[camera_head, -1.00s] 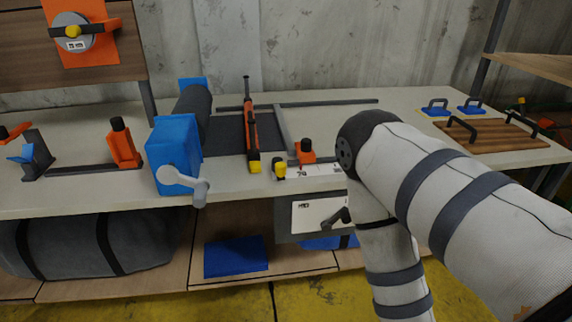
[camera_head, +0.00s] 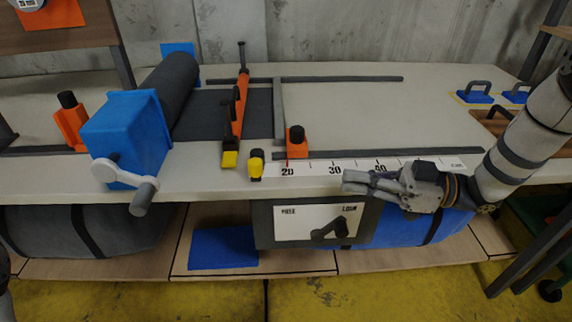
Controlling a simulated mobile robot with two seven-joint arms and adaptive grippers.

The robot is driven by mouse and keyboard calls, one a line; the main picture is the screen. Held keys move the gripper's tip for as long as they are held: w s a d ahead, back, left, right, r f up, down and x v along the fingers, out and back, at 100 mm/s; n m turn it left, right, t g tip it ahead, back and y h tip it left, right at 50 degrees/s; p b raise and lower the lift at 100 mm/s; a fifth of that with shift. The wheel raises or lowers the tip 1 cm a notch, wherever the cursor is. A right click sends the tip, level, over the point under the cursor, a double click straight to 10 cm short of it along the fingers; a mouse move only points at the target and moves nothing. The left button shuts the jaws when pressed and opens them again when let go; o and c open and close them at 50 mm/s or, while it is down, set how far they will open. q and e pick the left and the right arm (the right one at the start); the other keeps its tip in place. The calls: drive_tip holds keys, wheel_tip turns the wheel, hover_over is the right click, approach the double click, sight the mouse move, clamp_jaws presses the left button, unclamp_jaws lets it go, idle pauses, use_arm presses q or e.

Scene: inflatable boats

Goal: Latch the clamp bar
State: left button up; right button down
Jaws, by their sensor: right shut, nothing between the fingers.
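An orange and black bar (camera_head: 240,112), which looks like the clamp bar, runs from the back of the bench to its front over dark sheet material (camera_head: 203,113). Its near end is a yellow tip (camera_head: 230,159). A small yellow and black piece (camera_head: 256,164) stands just right of that tip, apart from it; it may be the catch. Whether the bar is latched is not clear. My right gripper (camera_head: 346,182) is shut and empty at the bench's front edge, right of the bar, fingers pointing left. My left gripper is not in view.
A blue box with a crank (camera_head: 125,140) and a dark roll (camera_head: 172,92) stand left of the bar. An orange slider block (camera_head: 297,142) sits by a numbered scale (camera_head: 330,167). A panel with a dark handle (camera_head: 318,222) hangs below. The bench's right middle is clear.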

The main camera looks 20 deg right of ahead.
sight(261, 169)
drive_tip(key=shift+a, duration=0.25)
drive_tip(key=x, duration=1.4)
